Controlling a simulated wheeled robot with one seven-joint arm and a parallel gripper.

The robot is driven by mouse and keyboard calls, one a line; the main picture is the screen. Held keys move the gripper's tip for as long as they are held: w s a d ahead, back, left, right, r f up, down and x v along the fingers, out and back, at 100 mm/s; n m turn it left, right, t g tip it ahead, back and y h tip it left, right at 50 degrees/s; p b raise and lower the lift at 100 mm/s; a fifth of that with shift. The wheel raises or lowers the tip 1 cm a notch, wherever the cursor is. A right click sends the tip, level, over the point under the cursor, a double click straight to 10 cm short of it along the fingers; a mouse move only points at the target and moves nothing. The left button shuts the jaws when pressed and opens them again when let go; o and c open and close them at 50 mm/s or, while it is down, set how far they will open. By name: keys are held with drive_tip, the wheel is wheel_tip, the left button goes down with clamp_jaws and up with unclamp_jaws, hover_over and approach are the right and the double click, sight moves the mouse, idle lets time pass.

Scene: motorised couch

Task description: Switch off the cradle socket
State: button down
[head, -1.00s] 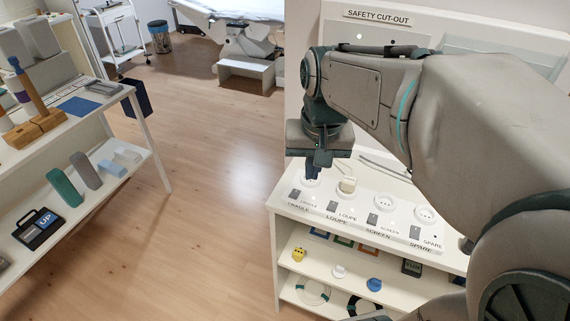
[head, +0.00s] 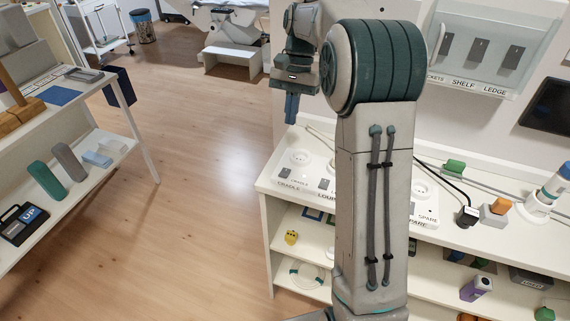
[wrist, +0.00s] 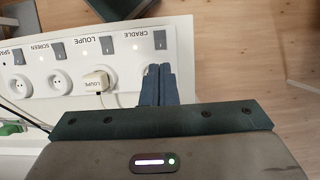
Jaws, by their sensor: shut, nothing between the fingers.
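A white socket strip carries labelled sockets, each with a dark rocker switch. The cradle socket (head: 299,158) is at the left end in the head view, its CRADLE label in front. Its dark switch (wrist: 160,40) shows in the wrist view, just beyond my fingertips; I cannot tell whether it is on or off. My gripper (head: 291,120) is shut and empty, pointing down, apart from and above the strip's left end. In the wrist view its fingers (wrist: 157,72) cover most of the cradle socket. A cream plug (wrist: 97,80) sits in the loupe socket beside it.
My arm hides the middle of the strip in the head view. A black plug (head: 467,215) with cable and an orange-topped block (head: 500,206) lie to the right. Shelves below hold small items. Open floor (head: 190,150) lies left.

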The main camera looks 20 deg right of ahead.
sight(284, 174)
drive_tip(key=p+x, duration=0.1)
drive_tip(key=x, duration=1.3)
